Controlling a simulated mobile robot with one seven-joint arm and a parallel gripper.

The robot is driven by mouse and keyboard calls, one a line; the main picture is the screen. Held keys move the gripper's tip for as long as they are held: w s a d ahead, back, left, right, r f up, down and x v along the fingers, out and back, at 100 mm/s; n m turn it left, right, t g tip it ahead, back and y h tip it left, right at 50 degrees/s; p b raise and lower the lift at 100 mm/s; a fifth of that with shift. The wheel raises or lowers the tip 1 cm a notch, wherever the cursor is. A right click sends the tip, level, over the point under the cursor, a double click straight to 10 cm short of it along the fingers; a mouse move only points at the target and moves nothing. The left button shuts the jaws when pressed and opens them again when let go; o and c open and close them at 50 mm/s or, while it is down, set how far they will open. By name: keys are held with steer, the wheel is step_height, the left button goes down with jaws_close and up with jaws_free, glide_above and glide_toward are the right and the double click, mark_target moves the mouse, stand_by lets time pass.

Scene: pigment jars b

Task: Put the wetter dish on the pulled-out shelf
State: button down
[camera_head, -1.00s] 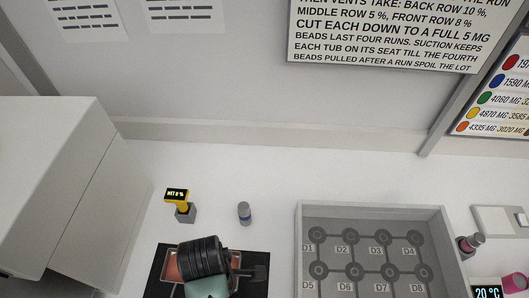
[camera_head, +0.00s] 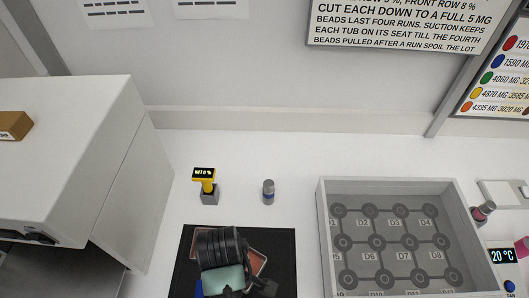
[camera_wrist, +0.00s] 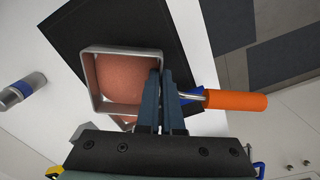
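A square metal-walled dish of reddish-brown pigment (camera_wrist: 122,75) fills the upper left of the wrist view. It also shows partly in the head view (camera_head: 258,262), behind my arm. My gripper (camera_wrist: 163,78) has its two blue fingers close together, one on each side of the dish's right wall, and looks shut on it. I cannot tell whether the dish is lifted off the black mat (camera_head: 284,240). A yellow meter (camera_head: 206,181) reading "WET 8 %" stands in a grey block. A metal surface (camera_head: 65,275) under the white cabinet may be the shelf.
The white cabinet (camera_head: 70,150) stands at the left with a brown block (camera_head: 14,125) on top. A grey jar (camera_head: 268,192) stands behind the mat. A walled tray of numbered seats (camera_head: 345,187) is at the right. An orange-handled tool (camera_wrist: 235,99) lies close beside my fingers.

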mark_target(259, 270)
steer(key=w+d+m+b, duration=0.1)
steer(key=m, duration=0.2)
steer(key=w+d+f+m+b, duration=0.1)
steer(key=d+m, duration=0.1)
steer(key=m, duration=0.1)
steer(key=w+d+f+m+b, duration=0.1)
steer(key=d+m, duration=0.1)
steer(key=m, duration=0.1)
steer(key=shift+d+f+b, duration=0.1)
steer(key=shift+b, duration=0.25)
steer(key=shift+w+d+m, duration=0.15)
steer(key=shift+d+m, duration=0.1)
steer(key=shift+m, duration=0.4)
steer(key=shift+w+d+m, duration=0.1)
steer(key=shift+d+m, duration=0.1)
steer(key=shift+m, duration=0.45)
steer(key=shift+d, duration=0.1)
